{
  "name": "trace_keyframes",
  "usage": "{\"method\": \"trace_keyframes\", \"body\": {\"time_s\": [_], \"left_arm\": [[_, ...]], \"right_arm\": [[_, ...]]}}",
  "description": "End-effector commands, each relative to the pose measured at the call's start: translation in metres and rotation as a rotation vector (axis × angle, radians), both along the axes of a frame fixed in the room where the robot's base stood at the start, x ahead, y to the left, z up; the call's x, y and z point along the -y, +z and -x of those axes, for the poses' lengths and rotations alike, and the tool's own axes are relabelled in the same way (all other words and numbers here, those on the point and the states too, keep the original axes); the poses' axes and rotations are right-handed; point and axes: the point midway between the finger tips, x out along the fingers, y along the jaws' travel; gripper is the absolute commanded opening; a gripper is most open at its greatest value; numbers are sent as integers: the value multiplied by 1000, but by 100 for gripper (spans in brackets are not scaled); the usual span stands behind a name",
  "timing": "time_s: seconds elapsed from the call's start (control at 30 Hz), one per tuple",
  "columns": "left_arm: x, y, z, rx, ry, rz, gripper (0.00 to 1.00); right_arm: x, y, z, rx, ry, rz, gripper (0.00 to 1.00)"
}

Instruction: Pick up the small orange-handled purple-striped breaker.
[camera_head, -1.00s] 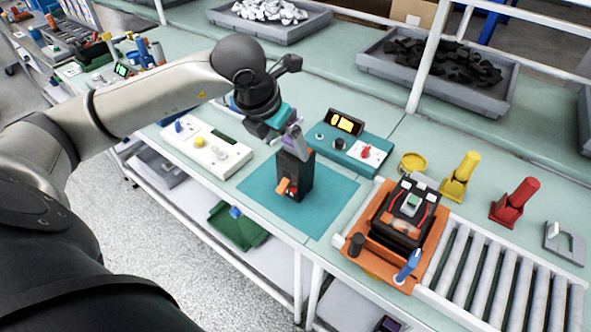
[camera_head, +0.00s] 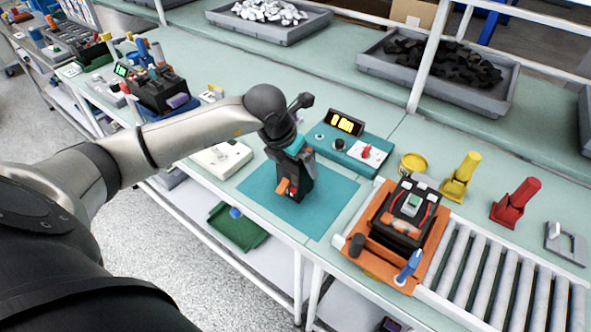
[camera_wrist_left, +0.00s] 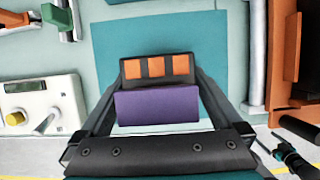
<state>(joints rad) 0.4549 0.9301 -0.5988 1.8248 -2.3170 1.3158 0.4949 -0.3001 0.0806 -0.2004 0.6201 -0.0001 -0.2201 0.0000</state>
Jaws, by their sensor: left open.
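The small breaker (camera_head: 284,187) is a black block with an orange handle, standing on the teal mat (camera_head: 335,200). In the left wrist view the breaker (camera_wrist_left: 155,103) shows a purple band and three orange patches. My left gripper (camera_head: 295,172) is down over the breaker from above. In the left wrist view its open fingers (camera_wrist_left: 156,80) lie on either side of the breaker; whether they touch it I cannot tell. The fingers and hand hide part of the breaker in the head view.
A teal test box (camera_head: 350,150) with a lit display stands just behind the mat. A white panel (camera_head: 222,157) is left of it. An orange fixture (camera_head: 376,262) holding a black device is to the right, beside a roller conveyor (camera_head: 490,265).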

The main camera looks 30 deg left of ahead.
Motion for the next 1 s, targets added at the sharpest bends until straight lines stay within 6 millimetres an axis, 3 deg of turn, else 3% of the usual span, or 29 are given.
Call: {"method": "trace_keyframes", "body": {"time_s": [0.1,1.0], "left_arm": [[0,0,0,0,0,0,99],[0,1,0,-1,1,0,0]], "right_arm": [[0,0,0,0,0,0,100],[-1,0,0,0,0,-1,100]]}}
